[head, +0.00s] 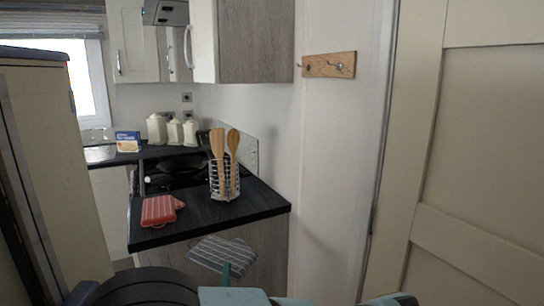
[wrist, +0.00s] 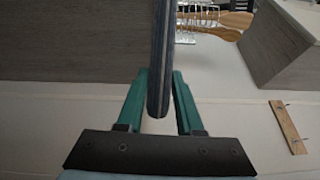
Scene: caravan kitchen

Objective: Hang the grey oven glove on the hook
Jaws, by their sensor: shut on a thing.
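The grey striped oven glove (head: 218,252) is held in front of the counter's end panel, below the worktop edge. In the wrist view the glove (wrist: 161,50) is seen edge-on as a dark strip between the green fingers of my gripper (wrist: 160,95). In the head view one green fingertip of my gripper (head: 226,272) shows at the glove's lower edge. My gripper is shut on the glove. A wooden hook rail (head: 328,65) with metal hooks is on the white wall, above and right of the glove. The rail also shows in the wrist view (wrist: 288,127).
A red striped oven glove (head: 160,209) lies on the black worktop (head: 255,207) near its front edge. A wire utensil holder (head: 224,182) with wooden utensils stands behind it. A wall cupboard (head: 255,40) is left of the rail, and a cream door (head: 470,150) is to the right.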

